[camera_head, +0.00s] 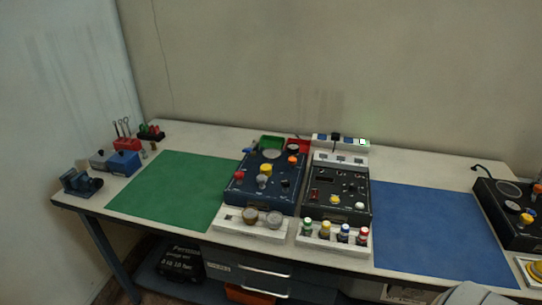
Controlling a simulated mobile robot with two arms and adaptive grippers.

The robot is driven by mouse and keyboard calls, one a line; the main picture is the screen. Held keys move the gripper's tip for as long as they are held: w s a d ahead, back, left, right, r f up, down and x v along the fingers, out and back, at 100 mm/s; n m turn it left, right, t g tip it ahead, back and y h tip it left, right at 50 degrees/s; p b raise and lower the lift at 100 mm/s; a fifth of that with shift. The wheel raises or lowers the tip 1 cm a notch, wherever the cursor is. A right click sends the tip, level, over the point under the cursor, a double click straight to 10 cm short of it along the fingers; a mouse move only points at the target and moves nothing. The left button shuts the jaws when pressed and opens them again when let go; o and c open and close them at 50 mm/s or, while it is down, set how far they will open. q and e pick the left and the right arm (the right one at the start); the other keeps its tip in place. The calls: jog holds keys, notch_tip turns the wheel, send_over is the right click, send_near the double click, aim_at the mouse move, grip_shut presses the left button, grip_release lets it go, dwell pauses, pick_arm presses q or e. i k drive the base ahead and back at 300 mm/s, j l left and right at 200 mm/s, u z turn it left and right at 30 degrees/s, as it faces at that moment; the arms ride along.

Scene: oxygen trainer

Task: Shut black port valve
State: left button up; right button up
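A dark blue trainer panel (246,192) stands in the middle of the bench. It carries a yellow knob (266,169), a grey knob (262,181), orange-red knobs and small dark fittings. A black panel (323,212) stands to its right, with a red switch, a pale yellow knob (334,199) and small dark controls. Another black panel (497,206) with a yellow knob (526,218) is at the far right, cut by the picture edge. I cannot tell which control is the black port valve or how it is set.
A green mat (165,190) and a blue mat (440,235) lie clear. White trays with gauges (226,226) and coloured-capped bottles (364,237) sit at the front. A vise (80,184), blue box (124,164) and tool holders are left. A power strip (325,139) is behind.

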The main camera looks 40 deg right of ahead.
aim_at(286, 182)
jog(key=l+z, duration=0.15)
jog(key=z, duration=1)
jog(key=l+z, duration=0.35)
jog(key=l, duration=0.85)
